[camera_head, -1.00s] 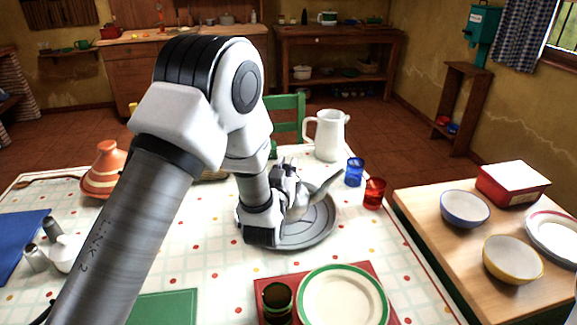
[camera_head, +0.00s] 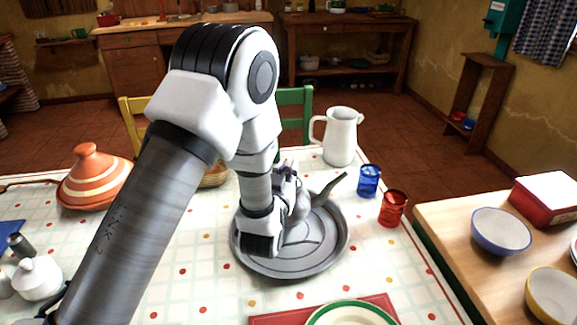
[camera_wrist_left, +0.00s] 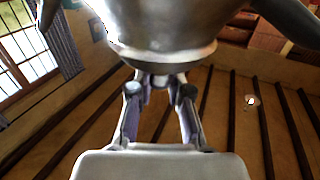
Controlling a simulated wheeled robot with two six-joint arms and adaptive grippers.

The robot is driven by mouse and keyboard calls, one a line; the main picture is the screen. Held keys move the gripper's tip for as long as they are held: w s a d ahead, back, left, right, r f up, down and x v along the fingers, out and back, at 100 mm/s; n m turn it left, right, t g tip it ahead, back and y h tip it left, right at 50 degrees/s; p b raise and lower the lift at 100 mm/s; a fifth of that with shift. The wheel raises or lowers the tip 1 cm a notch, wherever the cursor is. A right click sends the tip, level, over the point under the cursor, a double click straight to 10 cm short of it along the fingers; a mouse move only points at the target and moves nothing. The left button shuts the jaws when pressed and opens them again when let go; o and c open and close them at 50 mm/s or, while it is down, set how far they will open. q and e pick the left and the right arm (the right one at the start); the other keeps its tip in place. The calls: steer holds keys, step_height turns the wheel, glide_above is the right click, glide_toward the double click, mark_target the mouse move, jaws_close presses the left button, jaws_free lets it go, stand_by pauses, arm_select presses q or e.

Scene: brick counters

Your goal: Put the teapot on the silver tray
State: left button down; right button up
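The grey metal teapot (camera_head: 301,208) is partly hidden behind my left gripper in the head view, its spout pointing up and right. It is over the round silver tray (camera_head: 325,262) on the table; I cannot tell whether it touches the tray. My left gripper (camera_head: 287,190) is at the teapot. In the left wrist view, the teapot's rounded body (camera_wrist_left: 165,25) fills the top, and the gripper's fingers (camera_wrist_left: 160,82) close in on its handle just below it. The handle is mostly hidden. My right gripper is not in view.
A white pitcher (camera_head: 340,137), a blue glass (camera_head: 369,181) and a red glass (camera_head: 392,209) stand right of and behind the tray. A striped tagine (camera_head: 95,182) is at the left. A green-rimmed plate (camera_head: 350,315) lies in front. Bowls stand on a side counter (camera_head: 455,225).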

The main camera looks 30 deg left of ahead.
arm_select(q)
steer(key=c, duration=1.1)
jaws_free()
steer(key=shift+s+r, duration=0.1)
steer(key=shift+s, duration=0.15)
steer(key=shift+s+r, duration=0.1)
steer(key=shift+s, duration=0.05)
steer(key=p+v, duration=0.6)
steer(key=v, duration=0.5)
steer(key=shift+s+d, duration=0.2)
steer(key=shift+s, duration=0.1)
